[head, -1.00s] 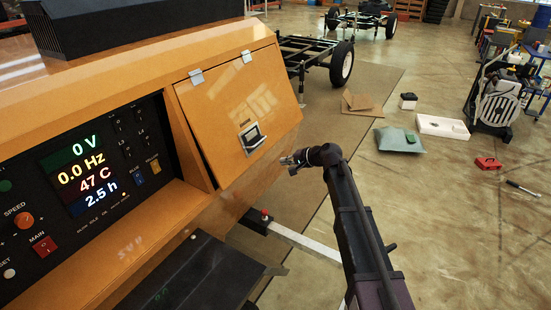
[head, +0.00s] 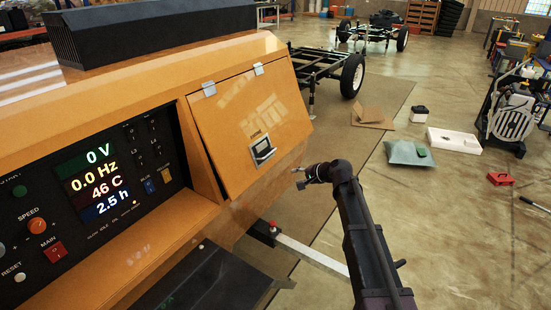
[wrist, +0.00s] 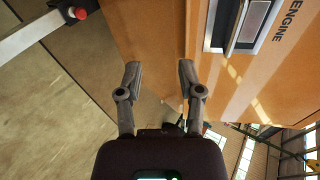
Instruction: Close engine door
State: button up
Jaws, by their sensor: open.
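The engine door (head: 250,125) is an orange panel hinged along its top edge by two metal hinges. It stands partly open, its lower edge tilted out from the orange machine housing. A silver latch with a dark handle (head: 262,151) sits near its lower edge. In the wrist view the door (wrist: 265,90) fills the upper right, with the word ENGINE beside the latch (wrist: 238,22). My gripper (head: 300,178) is to the lower right of the door in the head view. In the wrist view my gripper (wrist: 157,75) is open and empty, its fingers apart, near the door's edge.
A control panel (head: 100,185) with lit readouts is left of the door. A white bar with a red knob (head: 272,225) sticks out below the door. A grey-green bag (head: 408,153), a white box (head: 453,140) and a red case (head: 500,179) lie on the floor at the right.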

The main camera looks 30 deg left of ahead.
jog(key=f+m+t+h, duration=0.1)
jog(key=m+t, duration=0.1)
jog(key=m+t+b, duration=0.3)
jog(key=m+t, duration=0.1)
jog(key=t, duration=0.4)
send_near(270, 153)
jog(key=f+v, duration=0.1)
jog(key=v, duration=0.2)
jog(key=shift+s+d, duration=0.15)
jog(key=x, duration=0.4)
jog(key=b+x, duration=0.1)
jog(key=x, duration=0.8)
jog(key=shift+w+a+r, duration=0.25)
jog(key=shift+w+r, duration=0.05)
jog(key=shift+w, duration=0.1)
grip_shut()
